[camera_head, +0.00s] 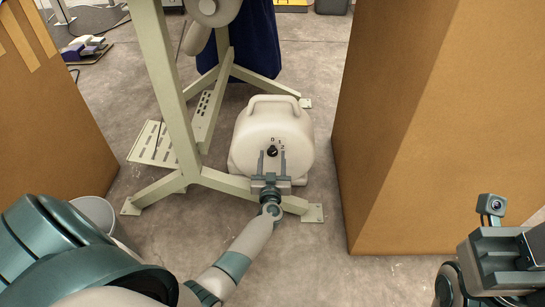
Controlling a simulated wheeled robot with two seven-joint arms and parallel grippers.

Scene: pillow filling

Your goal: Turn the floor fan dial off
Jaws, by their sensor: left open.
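The floor fan (290,128) is a rounded cream housing with a handle on top, standing on the concrete floor in the middle of the head view. Its black dial (272,151) is on the face toward me, with small marks around it. My left gripper (272,158) is open, its two fingers pointing at the fan face, one on each side of the dial. I cannot tell whether the fingers touch the dial. My right gripper is only partly in view at the lower right (505,262); its fingers are not clearly seen.
A large cardboard box (400,120) stands close on the right, another box (45,110) on the left. A grey bin (97,212) is at lower left.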

